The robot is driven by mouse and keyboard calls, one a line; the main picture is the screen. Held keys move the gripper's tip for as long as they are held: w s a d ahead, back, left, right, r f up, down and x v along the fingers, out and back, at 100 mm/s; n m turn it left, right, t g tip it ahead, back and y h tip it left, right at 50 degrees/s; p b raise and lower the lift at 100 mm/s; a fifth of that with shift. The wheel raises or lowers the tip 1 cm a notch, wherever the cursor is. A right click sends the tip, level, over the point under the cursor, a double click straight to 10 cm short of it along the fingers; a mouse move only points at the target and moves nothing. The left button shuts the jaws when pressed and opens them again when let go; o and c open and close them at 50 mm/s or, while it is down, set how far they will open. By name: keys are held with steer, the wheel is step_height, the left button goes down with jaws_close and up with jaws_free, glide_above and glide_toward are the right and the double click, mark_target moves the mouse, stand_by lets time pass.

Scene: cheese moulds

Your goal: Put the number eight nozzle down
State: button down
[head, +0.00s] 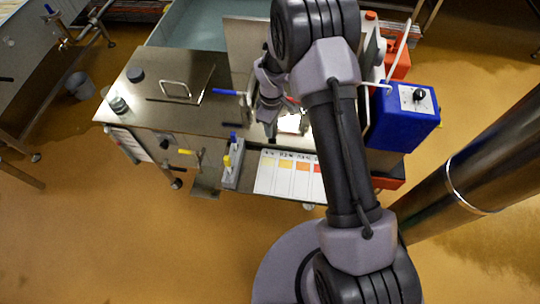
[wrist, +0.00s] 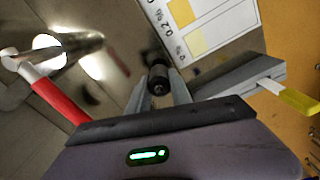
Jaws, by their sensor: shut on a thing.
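My gripper (wrist: 159,98) is shut on a small dark cylindrical nozzle (wrist: 159,77), held between the two grey fingertips in the wrist view. No number can be read on it. In the head view my gripper (head: 269,118) is over the steel worktop (head: 205,115), left of my forearm. The nozzle is too small and hidden to make out there. I cannot tell whether the nozzle touches the worktop.
A colour chart (head: 266,182) lies at the worktop's front edge. Left of it is a grey rack (head: 232,178) with blue and yellow handles. A red-handled tool (wrist: 58,100) lies beside my gripper. A blue box (head: 403,122) stands right.

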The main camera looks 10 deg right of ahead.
steer(key=s+a+b, duration=0.1)
steer(key=s+a, duration=0.2)
steer(key=s+a+f+b, duration=0.1)
steer(key=s+a, duration=0.3)
steer(key=s+a+b, duration=0.1)
steer(key=s+a, duration=0.2)
steer(key=s, duration=0.1)
steer(key=shift+a+f, duration=0.3)
steer(key=shift+f, duration=0.2)
steer(key=shift+f+b, duration=0.9)
steer(key=shift+f, duration=0.5)
steer(key=shift+f, duration=0.2)
steer(key=c, duration=1.2)
jaws_free()
steer(key=shift+o, duration=0.2)
steer(key=shift+r, duration=0.1)
